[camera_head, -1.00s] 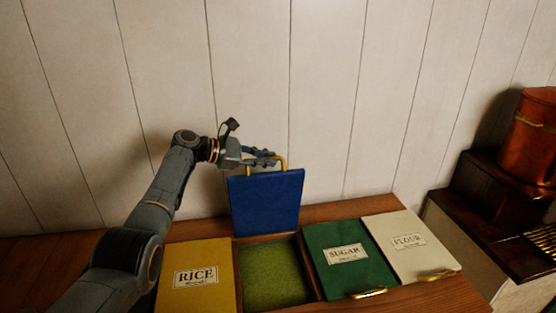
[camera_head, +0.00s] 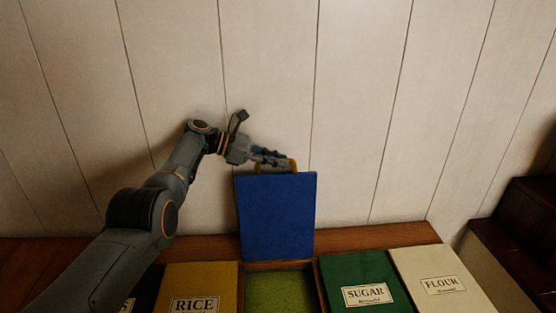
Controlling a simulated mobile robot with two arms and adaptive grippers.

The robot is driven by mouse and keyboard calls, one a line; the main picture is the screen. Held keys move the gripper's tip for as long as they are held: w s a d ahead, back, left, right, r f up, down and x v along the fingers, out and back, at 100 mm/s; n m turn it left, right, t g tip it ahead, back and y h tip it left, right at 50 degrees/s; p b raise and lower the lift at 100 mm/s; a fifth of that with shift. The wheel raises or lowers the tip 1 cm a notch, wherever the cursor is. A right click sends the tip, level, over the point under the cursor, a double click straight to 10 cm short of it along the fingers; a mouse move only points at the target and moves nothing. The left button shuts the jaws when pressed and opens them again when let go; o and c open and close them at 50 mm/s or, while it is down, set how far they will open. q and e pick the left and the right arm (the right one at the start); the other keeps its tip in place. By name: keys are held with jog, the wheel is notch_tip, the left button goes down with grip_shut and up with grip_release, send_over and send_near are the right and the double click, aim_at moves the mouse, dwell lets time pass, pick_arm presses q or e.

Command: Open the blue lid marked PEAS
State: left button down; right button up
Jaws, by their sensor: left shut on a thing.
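The blue lid (camera_head: 276,217) stands raised, close to upright, at the back of its bin, with its plain underside facing me. No PEAS label shows on this side. Below it the bin (camera_head: 279,292) is uncovered and shows a green fill. My left gripper (camera_head: 283,161) is at the lid's top edge, shut on the brass handle (camera_head: 293,165), which is partly hidden behind the lid and the fingers. My right gripper is not in view.
The yellow RICE lid (camera_head: 201,285) lies shut to the left. The green SUGAR lid (camera_head: 363,284) and cream FLOUR lid (camera_head: 440,278) lie shut to the right. The plank wall (camera_head: 370,110) stands close behind the raised lid. A dark wooden step (camera_head: 510,245) is at the far right.

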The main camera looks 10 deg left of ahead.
pick_arm(q)
jog(key=shift+s+f, duration=0.2)
jog(key=shift+f, duration=0.4)
jog(key=c, duration=1.4)
grip_release()
jog(key=shift+w, duration=0.1)
jog(key=shift+o, duration=0.2)
jog(key=shift+w+r, duration=0.15)
jog(key=shift+r, duration=0.05)
jog(key=shift+a+r, duration=0.2)
jog(key=shift+r, duration=0.05)
jog(key=v, duration=1.1)
jog(key=shift+a, duration=0.2)
jog(key=shift+f, duration=0.1)
